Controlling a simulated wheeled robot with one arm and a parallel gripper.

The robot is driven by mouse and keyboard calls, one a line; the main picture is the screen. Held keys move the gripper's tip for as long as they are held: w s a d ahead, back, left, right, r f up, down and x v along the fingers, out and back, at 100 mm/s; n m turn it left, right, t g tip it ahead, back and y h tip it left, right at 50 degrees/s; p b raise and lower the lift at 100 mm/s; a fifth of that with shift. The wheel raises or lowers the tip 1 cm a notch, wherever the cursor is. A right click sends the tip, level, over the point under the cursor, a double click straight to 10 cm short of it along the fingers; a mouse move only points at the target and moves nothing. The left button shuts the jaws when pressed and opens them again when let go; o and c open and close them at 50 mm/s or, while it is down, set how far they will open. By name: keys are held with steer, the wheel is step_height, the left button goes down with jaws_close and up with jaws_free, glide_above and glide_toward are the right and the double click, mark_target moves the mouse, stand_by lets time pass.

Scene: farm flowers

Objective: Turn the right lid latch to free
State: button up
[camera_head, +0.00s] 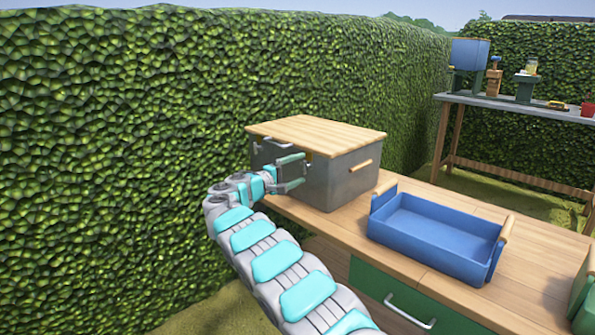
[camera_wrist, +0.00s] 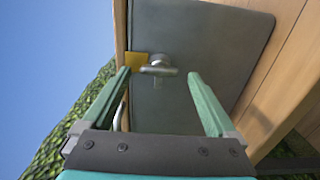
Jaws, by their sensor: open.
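A grey box (camera_head: 338,180) with a wooden lid (camera_head: 315,133) stands on the far left end of the wooden counter. In the wrist view, the box's grey front (camera_wrist: 200,45) carries a metal latch (camera_wrist: 158,70) with a yellow plate (camera_wrist: 136,62) beside it. My gripper (camera_head: 298,170) is in front of this face. In the wrist view, my gripper (camera_wrist: 158,80) is open, with the latch between and just beyond its two green fingertips. I cannot tell whether a finger touches it. In the head view my gripper hides the latch.
A blue tray (camera_head: 432,232) stands on the counter (camera_head: 470,208) to the right of the box. A hedge (camera_head: 130,130) rises on the left. A table (camera_head: 500,103) with several items stands at the back right. A green object (camera_head: 583,300) is at the right edge.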

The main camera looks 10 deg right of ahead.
steer(key=b+v, duration=0.1)
steer(key=v, duration=0.6)
steer(key=shift+a, duration=0.2)
steer(key=shift+s, duration=0.15)
steer(key=s+d+r+m+g+y, duration=0.15)
steer(key=s+d+m+g, duration=0.45)
steer(key=s+d, duration=1.35)
steer(key=s+d+f+g+y, duration=0.2)
steer(key=s+d+g, duration=0.2)
steer(key=s, duration=0.6)
steer(key=s+a+f+m+g+y, duration=0.1)
steer(key=s+a+f+y, duration=0.15)
steer(key=s, duration=0.65)
steer(key=s+a+f+g+y, duration=0.1)
steer(key=s+f+y, duration=0.25)
steer(key=s, duration=0.55)
steer(key=s+a+f+y, duration=0.2)
steer(key=s+a+f, duration=0.1)
steer(key=s+a, duration=0.3)
steer(key=s+a+f+y, duration=0.3)
steer(key=s+a, duration=0.3)
steer(key=s, duration=0.4)
steer(key=shift+s+a+f, duration=0.3)
steer(key=shift+a+f, duration=0.05)
steer(key=shift+f, duration=0.45)
